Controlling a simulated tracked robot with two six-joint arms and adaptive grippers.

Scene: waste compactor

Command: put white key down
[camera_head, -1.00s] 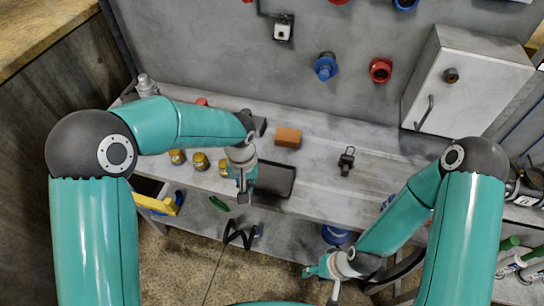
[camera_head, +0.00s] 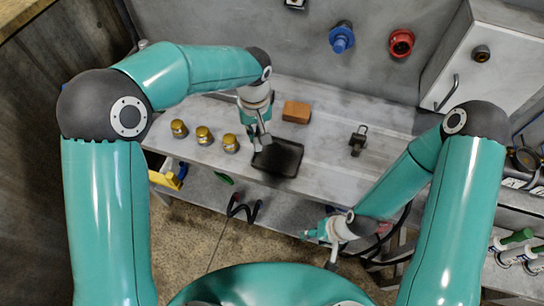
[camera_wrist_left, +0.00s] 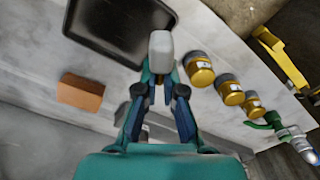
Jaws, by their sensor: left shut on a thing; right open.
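The white key (camera_wrist_left: 161,48) is a pale, rounded block in the left wrist view. My left gripper (camera_wrist_left: 160,88) is shut on its lower end. In the head view my left gripper (camera_head: 260,138) hangs over the workbench, at the upper left edge of a black tray (camera_head: 278,158). The key is too small there to make out clearly. The tray also shows in the left wrist view (camera_wrist_left: 118,25), left of and beyond the key. My right gripper (camera_head: 326,238) is open and empty, low in front of the bench.
An orange-brown block (camera_head: 297,111) lies behind the tray. Several yellow jars (camera_head: 203,135) stand left of it. A black clamp-like part (camera_head: 358,140) is to the right. A grey cabinet (camera_head: 490,55) is at the back right. The bench between tray and clamp is clear.

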